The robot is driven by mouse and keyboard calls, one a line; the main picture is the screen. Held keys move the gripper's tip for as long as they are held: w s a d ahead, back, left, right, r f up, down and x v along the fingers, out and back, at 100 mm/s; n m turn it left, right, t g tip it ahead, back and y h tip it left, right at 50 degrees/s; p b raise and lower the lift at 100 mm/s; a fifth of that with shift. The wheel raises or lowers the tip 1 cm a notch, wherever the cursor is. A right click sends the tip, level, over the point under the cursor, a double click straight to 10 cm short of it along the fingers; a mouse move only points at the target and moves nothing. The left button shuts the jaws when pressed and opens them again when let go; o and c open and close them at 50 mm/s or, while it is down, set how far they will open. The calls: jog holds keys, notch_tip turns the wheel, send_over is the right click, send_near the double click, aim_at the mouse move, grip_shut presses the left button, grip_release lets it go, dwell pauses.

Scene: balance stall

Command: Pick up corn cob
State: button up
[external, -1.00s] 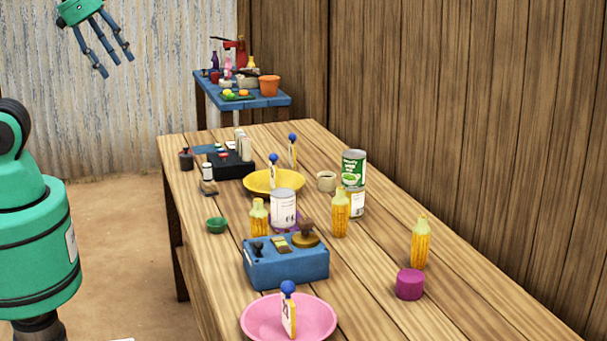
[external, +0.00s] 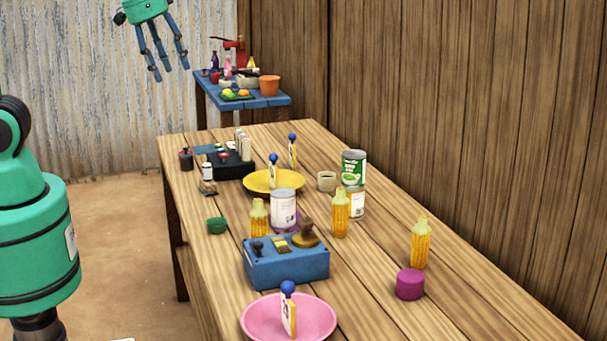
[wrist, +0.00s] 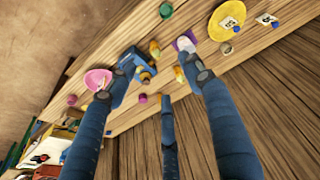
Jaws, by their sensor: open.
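Several yellow corn cobs stand upright on the wooden table. One corn cob (external: 258,218) is behind the blue box, a second corn cob (external: 340,214) is right of the white can, and a third corn cob (external: 420,243) is at the right behind the purple cylinder. My gripper (external: 165,66) is open and empty, high above and left of the table's far end, well apart from every cob. In the wrist view, its blue fingers (wrist: 168,85) are spread, with the table seen at a slant beyond them; small yellow cobs show there, blurred.
The blue box (external: 287,268), pink plate (external: 260,320), yellow plate (external: 262,182), white can (external: 284,208), green can (external: 353,167) and purple cylinder (external: 410,284) crowd the table (external: 375,310). A blue side table (external: 250,102) stands behind. The wooden wall (external: 480,110) borders the right.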

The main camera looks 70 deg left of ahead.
jog(key=w+d+f+g, duration=0.2)
jog(key=w+d+f, duration=0.2)
jog(key=w+f, duration=0.65)
jog(key=n+g+p, duration=0.1)
jog(key=g, duration=0.1)
send_over(258, 199)
notch_tip(258, 199, down, 13)
jog(key=shift+f+b, duration=0.4)
jog(key=shift+f, duration=3.85)
jog(key=shift+f, duration=0.15)
jog(key=shift+f+b, duration=0.5)
jog(key=shift+f, duration=2)
jog(key=c, duration=1.3)
